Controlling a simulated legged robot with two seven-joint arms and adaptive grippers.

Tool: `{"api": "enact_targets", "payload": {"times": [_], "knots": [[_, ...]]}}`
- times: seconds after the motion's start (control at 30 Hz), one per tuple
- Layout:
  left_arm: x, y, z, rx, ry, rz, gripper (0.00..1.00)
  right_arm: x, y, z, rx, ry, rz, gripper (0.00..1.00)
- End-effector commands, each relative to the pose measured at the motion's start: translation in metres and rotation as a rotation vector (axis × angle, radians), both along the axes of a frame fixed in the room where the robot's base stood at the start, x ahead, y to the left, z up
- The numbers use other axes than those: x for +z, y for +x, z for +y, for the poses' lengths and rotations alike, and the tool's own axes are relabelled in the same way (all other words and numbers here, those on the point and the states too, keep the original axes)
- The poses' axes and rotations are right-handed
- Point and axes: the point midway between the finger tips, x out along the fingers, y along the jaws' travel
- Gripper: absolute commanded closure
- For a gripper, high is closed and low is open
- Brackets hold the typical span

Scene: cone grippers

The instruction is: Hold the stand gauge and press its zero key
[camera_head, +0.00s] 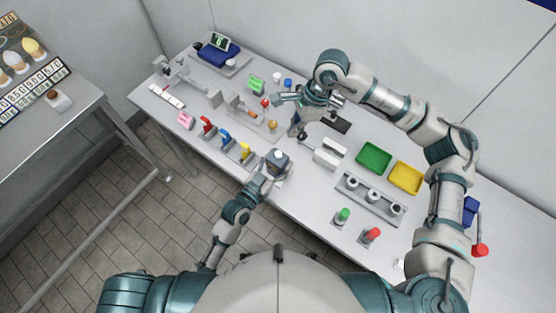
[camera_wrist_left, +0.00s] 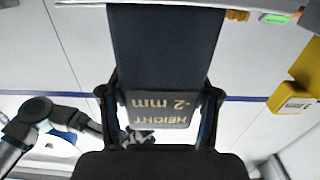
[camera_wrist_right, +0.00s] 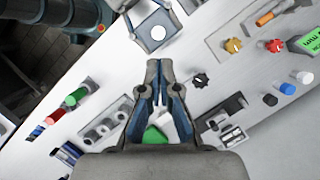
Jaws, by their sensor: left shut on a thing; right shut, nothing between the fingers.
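The stand gauge (camera_head: 277,160) is a dark block with a light top near the table's front edge. In the right wrist view, its square top (camera_wrist_right: 148,22) carries a round white key (camera_wrist_right: 157,32). In the left wrist view, its dark face (camera_wrist_left: 165,60) reads "HEIGHT -2 mm", upside down. My left gripper (camera_head: 268,175) is shut on the gauge, with a finger on each side (camera_wrist_left: 160,105). My right gripper (camera_head: 296,130) is shut and empty beyond the gauge; its closed tips (camera_wrist_right: 157,85) appear apart from the key.
A black knob (camera_wrist_right: 200,80) is close to my right fingertips. Green (camera_head: 374,157) and yellow (camera_head: 406,178) trays and a rack of cylinders (camera_head: 371,196) lie to the right. Red, blue and yellow levers (camera_head: 226,138) line the left front. A side table (camera_head: 60,120) stands apart at left.

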Motion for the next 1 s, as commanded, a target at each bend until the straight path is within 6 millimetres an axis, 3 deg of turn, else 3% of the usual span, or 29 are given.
{"api": "enact_targets", "payload": {"times": [0.77,0.87,1.0], "knots": [[-0.002,0.000,0.000,-0.001,0.004,0.003,0.83,-0.001,0.000,0.001,-0.006,0.001,0.001,1.00],[-0.002,0.000,0.001,-0.001,0.002,0.003,0.83,-0.003,-0.003,0.005,-0.055,0.006,0.007,1.00],[-0.002,0.000,0.001,-0.001,0.002,0.003,0.83,-0.007,-0.009,0.015,-0.246,0.039,0.028,1.00]]}}
